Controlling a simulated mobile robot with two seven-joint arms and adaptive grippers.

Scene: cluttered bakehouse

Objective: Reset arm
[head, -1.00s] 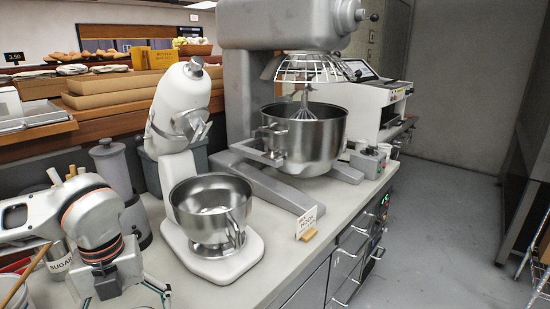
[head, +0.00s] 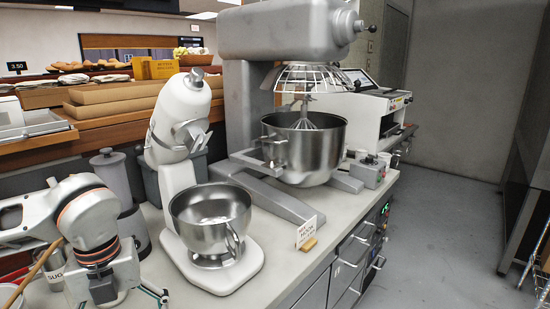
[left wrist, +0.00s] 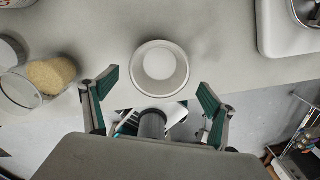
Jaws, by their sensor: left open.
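My left arm reaches in from the left in the head view, its wrist bent down over the near left part of the counter. My left gripper (head: 158,295) is partly cut off at the bottom edge of that view. In the left wrist view the left gripper (left wrist: 155,88) has its two green-padded fingers wide apart, with nothing held. A round white container (left wrist: 160,68) shows between and just beyond the fingertips; its height relative to them is unclear. My right arm and gripper do not show.
A stand mixer (head: 173,150) with a steel bowl (head: 210,218) stands right of my left arm. A larger mixer (head: 235,110) is behind it. A small sign (head: 307,232) stands near the counter edge. A jar with tan grains (left wrist: 50,75) lies left of the fingers.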

